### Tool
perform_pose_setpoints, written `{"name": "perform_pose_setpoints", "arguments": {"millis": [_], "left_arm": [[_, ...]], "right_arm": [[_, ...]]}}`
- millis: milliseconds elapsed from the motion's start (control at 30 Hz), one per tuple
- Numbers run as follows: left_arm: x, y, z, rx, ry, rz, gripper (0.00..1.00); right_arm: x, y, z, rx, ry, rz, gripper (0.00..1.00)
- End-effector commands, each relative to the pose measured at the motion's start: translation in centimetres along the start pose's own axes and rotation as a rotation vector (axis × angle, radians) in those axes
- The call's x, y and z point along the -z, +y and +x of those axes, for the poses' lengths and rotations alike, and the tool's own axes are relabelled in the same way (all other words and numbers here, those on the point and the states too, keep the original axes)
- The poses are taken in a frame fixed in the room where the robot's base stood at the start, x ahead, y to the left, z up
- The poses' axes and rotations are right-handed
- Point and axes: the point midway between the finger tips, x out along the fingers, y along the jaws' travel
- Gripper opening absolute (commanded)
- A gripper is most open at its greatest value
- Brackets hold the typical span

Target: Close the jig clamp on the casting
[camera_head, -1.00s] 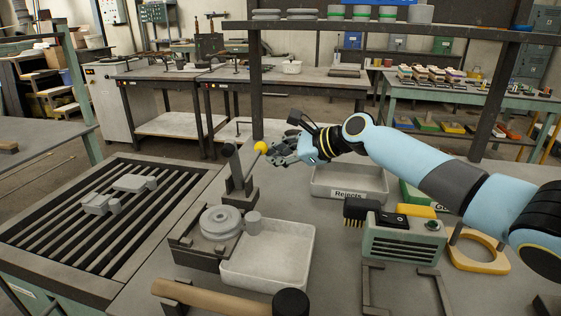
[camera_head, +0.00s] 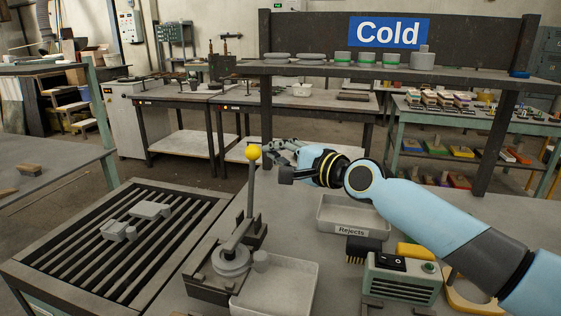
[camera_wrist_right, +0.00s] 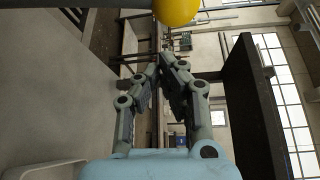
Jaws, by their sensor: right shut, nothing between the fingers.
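The jig clamp (camera_head: 250,195) has an upright dark lever with a yellow ball knob (camera_head: 252,153) on top. I cannot tell for certain that the arm's end presses on the casting. My right gripper (camera_head: 278,151) is just right of the knob, with no clear contact. In the right wrist view the gripper (camera_wrist_right: 160,68) is shut and empty, and the knob (camera_wrist_right: 177,8) is at the top edge. My left gripper is in neither view.
A pale tray (camera_head: 310,290) stands right of the jig; the Rejects tray (camera_head: 380,228) is behind it. A green box (camera_head: 403,280) and a black brush (camera_head: 362,246) are at the right. A slotted grate (camera_head: 75,255) holds grey parts at the left. A dark shelf (camera_head: 450,70) spans the back.

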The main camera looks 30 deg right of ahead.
Motion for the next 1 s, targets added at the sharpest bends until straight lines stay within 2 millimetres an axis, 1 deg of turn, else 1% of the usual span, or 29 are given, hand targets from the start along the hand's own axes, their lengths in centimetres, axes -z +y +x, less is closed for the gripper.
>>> {"name": "perform_pose_setpoints", "arguments": {"millis": [33,200,500,733,1000], "left_arm": [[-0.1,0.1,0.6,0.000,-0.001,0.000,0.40],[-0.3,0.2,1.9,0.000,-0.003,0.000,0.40],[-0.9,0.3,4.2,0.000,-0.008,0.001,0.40],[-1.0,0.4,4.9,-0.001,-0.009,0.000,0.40],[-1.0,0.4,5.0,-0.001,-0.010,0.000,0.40]], "right_arm": [[-0.5,0.0,-0.3,0.022,-0.001,-0.036,0.00],[-2.1,-0.9,-1.2,0.095,-0.001,-0.160,0.00],[-4.4,-1.7,-2.5,0.185,-0.002,-0.316,0.00],[-5.3,-2.0,-3.1,0.215,-0.005,-0.371,0.00],[-5.6,-2.0,-3.3,0.223,-0.005,-0.384,0.00]]}}
